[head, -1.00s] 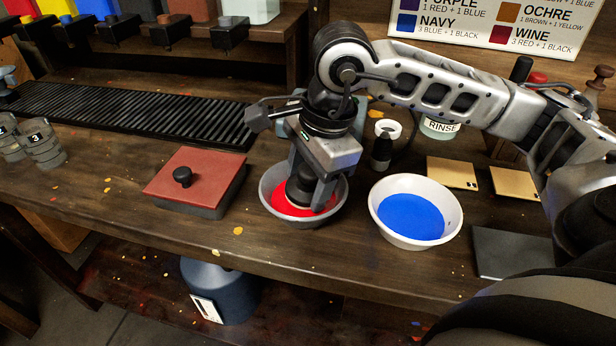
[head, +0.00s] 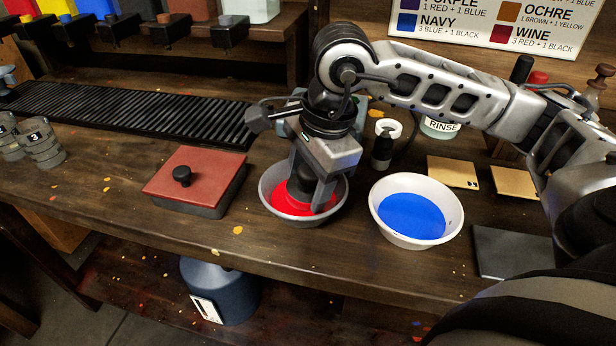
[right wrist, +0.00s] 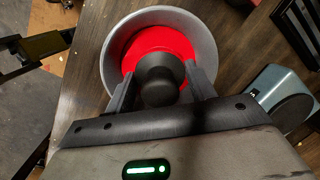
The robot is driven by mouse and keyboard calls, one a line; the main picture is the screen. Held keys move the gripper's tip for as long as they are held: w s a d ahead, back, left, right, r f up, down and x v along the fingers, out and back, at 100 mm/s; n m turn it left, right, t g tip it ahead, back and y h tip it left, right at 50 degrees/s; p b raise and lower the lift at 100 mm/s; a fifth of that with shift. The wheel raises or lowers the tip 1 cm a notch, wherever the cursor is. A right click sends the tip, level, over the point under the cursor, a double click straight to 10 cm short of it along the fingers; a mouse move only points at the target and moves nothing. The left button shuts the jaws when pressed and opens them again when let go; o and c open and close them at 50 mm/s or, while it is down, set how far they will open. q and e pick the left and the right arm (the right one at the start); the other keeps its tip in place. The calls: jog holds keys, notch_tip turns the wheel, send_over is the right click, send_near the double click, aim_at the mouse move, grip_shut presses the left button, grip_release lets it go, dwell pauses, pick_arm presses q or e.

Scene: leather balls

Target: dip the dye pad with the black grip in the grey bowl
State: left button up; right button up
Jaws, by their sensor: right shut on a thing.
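The grey bowl (head: 268,201) stands on the wooden bench with red dye (head: 287,205) in it; it also shows in the right wrist view (right wrist: 110,52). My right gripper (head: 304,200) reaches down into this bowl. It is shut on the dark, round grip of the dye pad (right wrist: 160,85), which I see between the fingers in the right wrist view. The pad's lower part is hidden by its grip and the dye.
A white bowl (head: 452,205) of blue dye stands just right of the grey bowl. A red-lidded box (head: 207,172) with a black knob is to the left. A ribbed black mat (head: 130,112) lies behind. A white-topped bottle (head: 383,148) stands behind the bowls.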

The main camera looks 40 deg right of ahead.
jog(key=shift+r+p, duration=2)
jog(key=shift+r, duration=1.3)
jog(key=shift+r+p, duration=1.3)
jog(key=shift+r, duration=0.75)
jog(key=shift+f, duration=0.1)
